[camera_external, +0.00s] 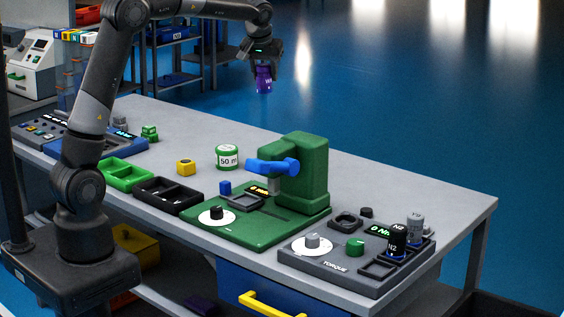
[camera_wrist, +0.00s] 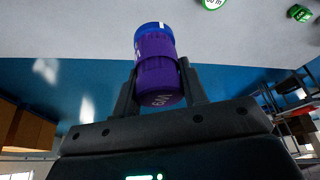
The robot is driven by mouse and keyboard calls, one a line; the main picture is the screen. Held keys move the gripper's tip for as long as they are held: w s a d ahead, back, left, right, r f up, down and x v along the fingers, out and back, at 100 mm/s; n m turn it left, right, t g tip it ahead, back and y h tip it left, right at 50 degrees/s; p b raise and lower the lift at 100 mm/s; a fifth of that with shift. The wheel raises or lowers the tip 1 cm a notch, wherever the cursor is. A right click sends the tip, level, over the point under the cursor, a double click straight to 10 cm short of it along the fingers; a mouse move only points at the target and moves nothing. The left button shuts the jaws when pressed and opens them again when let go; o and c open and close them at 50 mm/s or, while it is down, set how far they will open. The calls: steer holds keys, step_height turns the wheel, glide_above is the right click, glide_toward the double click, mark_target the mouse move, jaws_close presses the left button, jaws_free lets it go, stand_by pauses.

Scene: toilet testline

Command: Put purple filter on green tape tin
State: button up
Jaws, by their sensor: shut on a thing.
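The purple filter (camera_external: 264,79) is a small purple cylinder held in my gripper (camera_external: 265,66), high above the far side of the bench. In the wrist view the purple filter (camera_wrist: 157,70) has a blue end and sits between both fingers of my gripper (camera_wrist: 157,88). The green tape tin (camera_external: 228,157) is a round green tin with a white "50 m" label, standing on the bench below and left of the gripper in the external view. Part of the green tape tin (camera_wrist: 213,4) shows at the top edge of the wrist view. The filter and tin are well apart.
A green press (camera_external: 303,172) with a blue lever stands right of the tin. A yellow block (camera_external: 186,167), a green tray (camera_external: 126,174) and a black tray (camera_external: 166,195) lie to its left. A grey torque unit (camera_external: 330,267) is at the right. Bench behind the tin is clear.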

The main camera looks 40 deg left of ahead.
steer(key=a+n, duration=0.2)
steer(key=a, duration=0.6)
glide_above(227, 147)
step_height(227, 147, down, 18)
steer(key=shift+f+y, duration=0.4)
steer(key=shift+f, duration=1.55)
steer(key=o, duration=1)
steer(key=shift+f, duration=0.15)
